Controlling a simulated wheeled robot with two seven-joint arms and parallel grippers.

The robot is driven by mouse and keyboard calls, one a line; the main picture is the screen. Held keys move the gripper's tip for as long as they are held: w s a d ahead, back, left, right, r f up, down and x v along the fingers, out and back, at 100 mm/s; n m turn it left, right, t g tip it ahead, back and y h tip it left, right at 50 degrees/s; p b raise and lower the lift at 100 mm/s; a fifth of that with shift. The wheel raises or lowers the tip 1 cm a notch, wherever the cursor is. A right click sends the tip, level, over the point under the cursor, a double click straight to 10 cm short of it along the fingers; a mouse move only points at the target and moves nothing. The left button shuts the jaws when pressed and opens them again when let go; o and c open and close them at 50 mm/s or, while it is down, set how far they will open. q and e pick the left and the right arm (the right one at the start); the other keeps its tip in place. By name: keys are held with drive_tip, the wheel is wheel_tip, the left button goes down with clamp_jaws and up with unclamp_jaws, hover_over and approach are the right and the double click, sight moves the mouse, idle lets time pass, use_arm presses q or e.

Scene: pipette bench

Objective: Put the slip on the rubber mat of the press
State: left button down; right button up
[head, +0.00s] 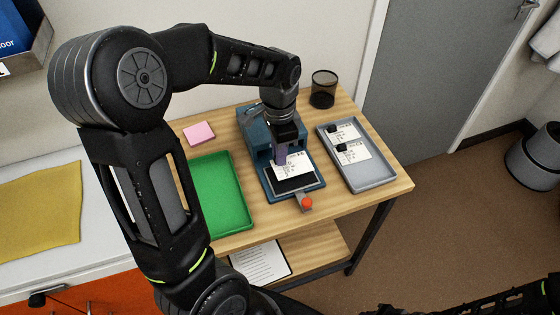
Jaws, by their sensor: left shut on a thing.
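The press (252,130) is blue and stands in the middle of the wooden table. Its black rubber mat (296,184) lies on the blue base, with its front part bare. A white printed slip (296,170) is over the back part of the mat. My left gripper (281,158) points down over the press and is shut on the slip near its back left edge. I cannot tell whether the slip touches the mat or hangs just above it. My right gripper is out of view; only part of that arm shows at bottom right.
A grey tray (376,182) with more slips and black blocks is right of the press. A green tray (238,213) is on the left, and a pink pad (199,133) behind it. A red-knobbed lever (307,202) sticks out in front. A black mesh cup (323,90) stands behind.

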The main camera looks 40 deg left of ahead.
use_arm(q)
drive_tip(key=shift+f, duration=1.9)
drive_tip(key=shift+f, duration=0.1)
drive_tip(key=c, duration=1.4)
unclamp_jaws()
drive_tip(key=shift+c, duration=0.2)
wheel_tip(320, 180, up, 12)
drive_tip(key=shift+r, duration=0.15)
